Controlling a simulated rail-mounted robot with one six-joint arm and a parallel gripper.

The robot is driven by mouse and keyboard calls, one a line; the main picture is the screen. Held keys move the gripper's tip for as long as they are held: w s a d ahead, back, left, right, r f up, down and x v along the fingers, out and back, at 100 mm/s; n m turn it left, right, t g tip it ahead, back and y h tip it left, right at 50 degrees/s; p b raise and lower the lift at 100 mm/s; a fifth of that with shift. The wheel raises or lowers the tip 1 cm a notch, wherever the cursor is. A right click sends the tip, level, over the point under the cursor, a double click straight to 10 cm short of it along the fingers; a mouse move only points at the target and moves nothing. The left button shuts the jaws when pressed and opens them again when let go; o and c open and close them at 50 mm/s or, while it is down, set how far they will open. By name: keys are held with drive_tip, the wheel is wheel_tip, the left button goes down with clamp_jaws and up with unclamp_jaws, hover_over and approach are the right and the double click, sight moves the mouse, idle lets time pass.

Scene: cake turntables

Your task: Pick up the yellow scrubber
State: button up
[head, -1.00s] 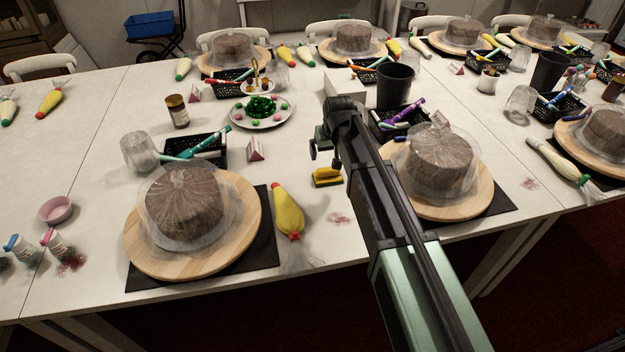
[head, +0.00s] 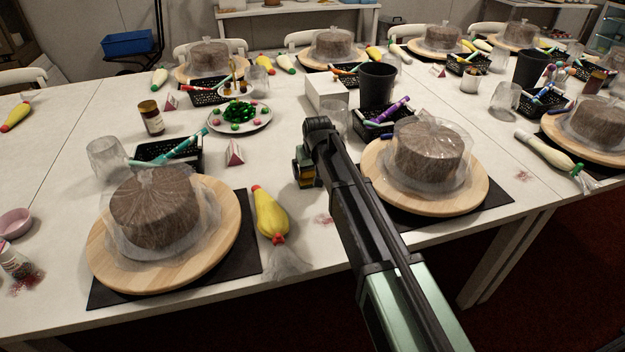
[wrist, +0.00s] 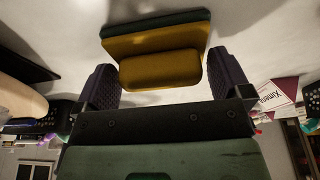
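The yellow scrubber (wrist: 160,68) has a yellow block handle and a dark green pad edge. In the wrist view it lies between the two dark fingers of my gripper (wrist: 163,82), with narrow gaps at its sides. The fingers are apart and do not appear to press on it. In the head view my gripper (head: 301,168) is low over the white table, left of the right-hand cake board. There the scrubber is mostly hidden behind my gripper, with only bits of yellow showing.
A yellow piping bag (head: 271,214) lies to the left, beside a wrapped cake (head: 155,210) on a wooden board. Another wrapped cake (head: 428,150) stands right of my arm. A black basket (head: 165,155), a pink-and-white card (head: 234,154) and a black cup (head: 376,84) are nearby.

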drive_tip(key=c, duration=0.4)
drive_tip(key=shift+r, duration=0.1)
wheel_tip(320, 180, up, 20)
drive_tip(key=p, duration=2)
